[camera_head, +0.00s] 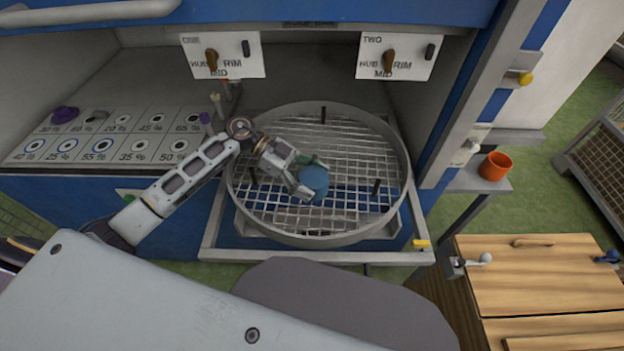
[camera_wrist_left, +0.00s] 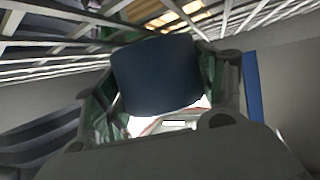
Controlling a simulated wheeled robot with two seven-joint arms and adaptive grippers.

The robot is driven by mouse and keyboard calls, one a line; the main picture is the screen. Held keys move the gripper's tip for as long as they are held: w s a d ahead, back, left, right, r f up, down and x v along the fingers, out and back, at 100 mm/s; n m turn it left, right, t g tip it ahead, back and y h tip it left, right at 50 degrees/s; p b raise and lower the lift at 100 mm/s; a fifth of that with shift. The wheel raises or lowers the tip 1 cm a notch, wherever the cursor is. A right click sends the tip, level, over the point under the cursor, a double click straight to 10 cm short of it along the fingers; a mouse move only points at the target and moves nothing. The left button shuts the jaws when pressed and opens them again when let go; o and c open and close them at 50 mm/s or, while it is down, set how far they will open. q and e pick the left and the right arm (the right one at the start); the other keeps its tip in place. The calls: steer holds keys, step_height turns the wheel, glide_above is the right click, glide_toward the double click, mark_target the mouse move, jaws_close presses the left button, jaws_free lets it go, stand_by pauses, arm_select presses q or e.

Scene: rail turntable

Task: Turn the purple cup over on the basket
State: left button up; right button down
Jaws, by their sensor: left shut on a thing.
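The basket (camera_head: 318,241) is a large round metal tray with a wire-grid floor and a raised rim. My left gripper (camera_head: 308,180) reaches over it from the left and is shut on a dark blue cup (camera_head: 316,181). The cup shows its rounded blue face in the head view, near the basket's middle. In the left wrist view the blue cup (camera_wrist_left: 157,76) sits between the green finger pads, close to the grid. I cannot tell whether it touches the grid or which way its opening faces. No clearly purple cup shows. My right gripper is not in view.
Dark upright pegs (camera_head: 376,187) stand in the basket. A board with marked squares (camera_head: 97,143) at left bears a small purple thing (camera_head: 65,115). An orange cup (camera_head: 495,166) stands on a side shelf. Panels with knobs (camera_head: 223,55) hang above. Wooden cabinet (camera_head: 545,275) at lower right.

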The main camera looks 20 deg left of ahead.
arm_select(q)
steer(key=shift+f, duration=0.15)
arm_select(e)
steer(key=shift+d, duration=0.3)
arm_select(q)
steer(key=shift+f, duration=0.2)
steer(key=o, duration=1)
steer(key=shift+o, duration=1.3)
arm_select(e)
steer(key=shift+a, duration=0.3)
arm_select(q)
steer(key=shift+v, duration=3.75)
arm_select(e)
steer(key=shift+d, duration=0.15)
